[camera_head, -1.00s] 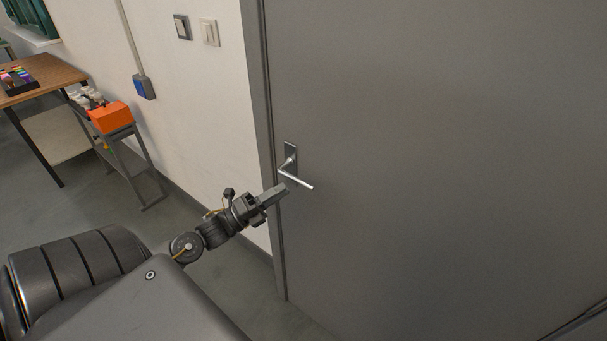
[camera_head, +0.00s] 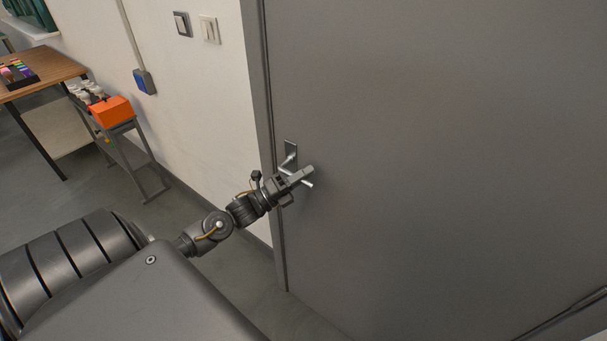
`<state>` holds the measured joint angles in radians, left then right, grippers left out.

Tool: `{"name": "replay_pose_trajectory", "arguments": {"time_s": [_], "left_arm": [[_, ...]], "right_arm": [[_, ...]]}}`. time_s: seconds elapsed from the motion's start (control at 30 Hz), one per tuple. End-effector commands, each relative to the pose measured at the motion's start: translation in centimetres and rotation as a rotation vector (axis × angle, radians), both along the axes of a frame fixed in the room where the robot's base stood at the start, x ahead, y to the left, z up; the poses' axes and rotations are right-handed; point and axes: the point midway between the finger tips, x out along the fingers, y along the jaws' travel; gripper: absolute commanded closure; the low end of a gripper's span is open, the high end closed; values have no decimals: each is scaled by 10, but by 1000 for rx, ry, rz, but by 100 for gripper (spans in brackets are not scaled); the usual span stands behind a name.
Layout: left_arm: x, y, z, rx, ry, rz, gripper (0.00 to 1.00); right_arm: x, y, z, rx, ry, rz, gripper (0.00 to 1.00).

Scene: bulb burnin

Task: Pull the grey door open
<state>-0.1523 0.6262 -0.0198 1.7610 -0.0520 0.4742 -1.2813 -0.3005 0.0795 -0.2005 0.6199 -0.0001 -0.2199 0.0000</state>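The grey door (camera_head: 430,150) fills the right of the head view and sits shut in its grey frame (camera_head: 257,80). Its metal lever handle (camera_head: 290,156) is mounted near the door's left edge. My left gripper (camera_head: 305,175) is at the handle, its fingers overlapping the lever and hiding the middle of it. The lever's tip shows just beyond and below the fingers. I cannot tell whether the fingers touch the lever or how far apart they are. My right gripper is not in view.
A white wall (camera_head: 190,110) with switches (camera_head: 209,30) and a blue socket box (camera_head: 144,81) stands left of the door. An orange box (camera_head: 112,111) sits on a grey stand, near a wooden table (camera_head: 45,68). Grey floor is clear below the door.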

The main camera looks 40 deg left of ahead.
Motion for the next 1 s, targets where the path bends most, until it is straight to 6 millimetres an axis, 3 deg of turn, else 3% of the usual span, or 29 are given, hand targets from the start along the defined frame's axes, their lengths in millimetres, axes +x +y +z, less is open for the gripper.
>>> {"name": "replay_pose_trajectory", "arguments": {"time_s": [0.53, 1.0], "left_arm": [[0, 1, -5, 51, 0, 3, 100], [0, 4, -32, 387, 6, 1, 100]], "right_arm": [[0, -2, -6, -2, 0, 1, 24], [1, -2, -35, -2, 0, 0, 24]]}}
